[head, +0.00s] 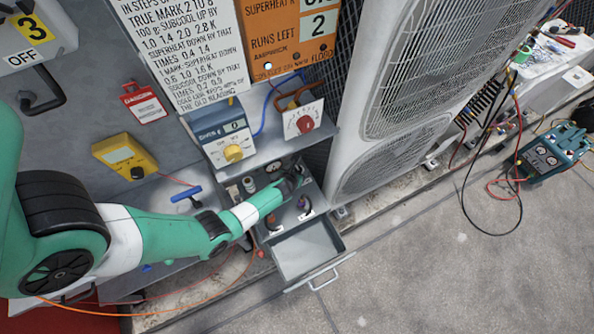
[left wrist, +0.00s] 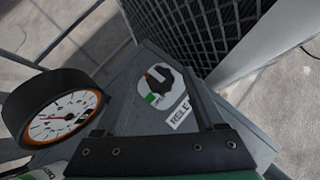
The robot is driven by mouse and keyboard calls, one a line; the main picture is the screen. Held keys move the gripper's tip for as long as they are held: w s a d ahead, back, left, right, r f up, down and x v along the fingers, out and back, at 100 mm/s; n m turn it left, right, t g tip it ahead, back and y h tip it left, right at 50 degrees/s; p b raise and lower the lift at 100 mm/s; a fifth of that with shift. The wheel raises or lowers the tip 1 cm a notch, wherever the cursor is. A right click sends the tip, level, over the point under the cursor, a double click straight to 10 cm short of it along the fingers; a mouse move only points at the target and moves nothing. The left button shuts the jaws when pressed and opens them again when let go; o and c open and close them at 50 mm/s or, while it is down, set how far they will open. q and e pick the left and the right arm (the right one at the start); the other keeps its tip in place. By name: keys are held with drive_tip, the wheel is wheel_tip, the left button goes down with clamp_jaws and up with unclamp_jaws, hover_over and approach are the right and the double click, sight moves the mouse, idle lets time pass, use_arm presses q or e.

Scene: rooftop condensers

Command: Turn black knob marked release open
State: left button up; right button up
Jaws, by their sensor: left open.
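In the left wrist view, the black knob (left wrist: 158,84) sits on a round dial with white, red and green parts, on a grey panel. A white label (left wrist: 181,113) beside it shows the letters "RELE", with the rest hidden. My left gripper (left wrist: 156,112) is open, its dark fingers on either side of the lower view, with the knob ahead between them. I cannot tell whether it touches the knob. In the head view, my left gripper (head: 291,186) is over the back right of the small grey panel and hides the knob. My right gripper is not in view.
A round pressure gauge (left wrist: 60,117) stands close on the left in the wrist view. In the head view, an open grey drawer (head: 307,250) is below the panel. A large condenser (head: 415,80) is to the right, and a box with a yellow knob (head: 233,153) is left.

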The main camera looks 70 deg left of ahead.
use_arm(q)
clamp_jaws()
idle(0.3)
drive_tip(key=n+g+b, duration=0.1)
drive_tip(key=n+g+y+b, duration=0.1)
drive_tip(key=n, duration=0.1)
drive_tip(key=shift+w+d+f+b, duration=0.1)
drive_tip(key=shift+w+f+b, duration=0.15)
drive_tip(key=shift+b, duration=0.15)
drive_tip(key=n+g+b, duration=0.2)
drive_tip(key=n+b, duration=0.1)
drive_tip(key=b, duration=0.2)
drive_tip(key=n+g+b, duration=0.3)
drive_tip(key=b, duration=0.1)
drive_tip(key=n+g+b, duration=0.2)
drive_tip(key=n+b, duration=0.1)
drive_tip(key=b, duration=0.2)
drive_tip(key=shift+w+f+n+b, duration=0.15)
drive_tip(key=shift+w+n+b, duration=0.15)
drive_tip(key=shift+w+n, duration=0.1)
drive_tip(key=shift+r+n+g+b, duration=0.25)
drive_tip(key=shift+n+g+b, duration=0.3)
drive_tip(key=shift+b, duration=0.25)
